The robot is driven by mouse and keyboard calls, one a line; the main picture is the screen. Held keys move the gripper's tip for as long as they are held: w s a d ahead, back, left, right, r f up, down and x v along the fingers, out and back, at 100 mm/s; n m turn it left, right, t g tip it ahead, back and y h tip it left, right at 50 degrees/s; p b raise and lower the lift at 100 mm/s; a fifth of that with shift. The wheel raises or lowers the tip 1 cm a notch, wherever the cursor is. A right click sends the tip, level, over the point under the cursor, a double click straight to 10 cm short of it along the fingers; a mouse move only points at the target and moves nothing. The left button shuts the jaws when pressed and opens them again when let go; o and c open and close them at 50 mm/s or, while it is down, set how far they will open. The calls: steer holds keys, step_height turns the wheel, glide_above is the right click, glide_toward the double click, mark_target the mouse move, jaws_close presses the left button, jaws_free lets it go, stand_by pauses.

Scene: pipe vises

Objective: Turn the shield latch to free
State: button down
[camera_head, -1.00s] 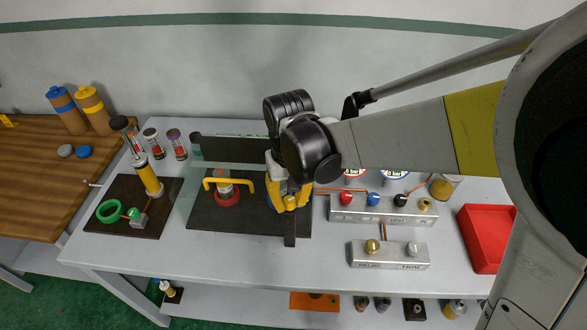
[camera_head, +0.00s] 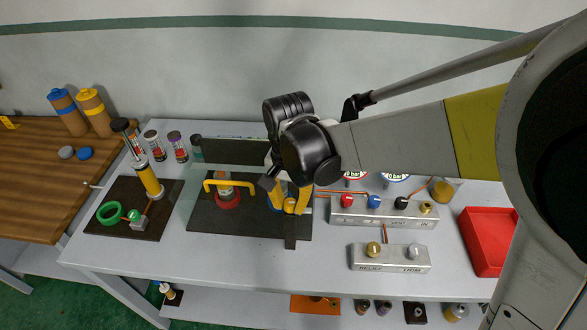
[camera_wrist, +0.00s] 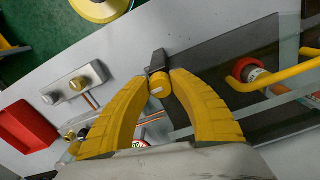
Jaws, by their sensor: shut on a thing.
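The shield latch (camera_wrist: 159,87) has a round brass-yellow knob with a dark grey bar, seen between my fingertips in the wrist view. My gripper (camera_wrist: 161,80) is shut on it, with one yellow finger on each side. In the head view, my gripper (camera_head: 291,208) is at the right end of the dark base plate (camera_head: 255,222), and its fingers partly hide the latch. The shield is a see-through panel with a yellow handle (camera_head: 208,184). A red ring (camera_head: 228,201) with a cylinder stands by it.
Grey valve blocks (camera_head: 383,211) (camera_head: 389,258) with knobs stand right of my gripper. A red tray (camera_head: 487,240) is farther right. A second dark plate (camera_head: 130,222) with a yellow cylinder and green ring is at the left. The front table strip is clear.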

mark_target(290, 203)
stand_by(0.4)
steer(key=c, duration=1.1)
jaws_free()
step_height(290, 203, up, 12)
steer(key=s+d+f+n+t+b, duration=0.1)
steer(key=s+d+f+t+b, duration=0.1)
steer(key=d, duration=0.6)
steer(key=s+d+f+t+b, duration=0.2)
steer(key=s+d+f, duration=0.1)
steer(key=d, duration=0.4)
steer(key=s+d+f+n+t+b, duration=0.1)
steer(key=s+d+f+t+b, duration=0.1)
steer(key=d, duration=0.6)
steer(key=shift+s+d+f+n+t, duration=0.3)
steer(key=shift+s+t, duration=0.3)
steer(key=shift+s, duration=0.2)
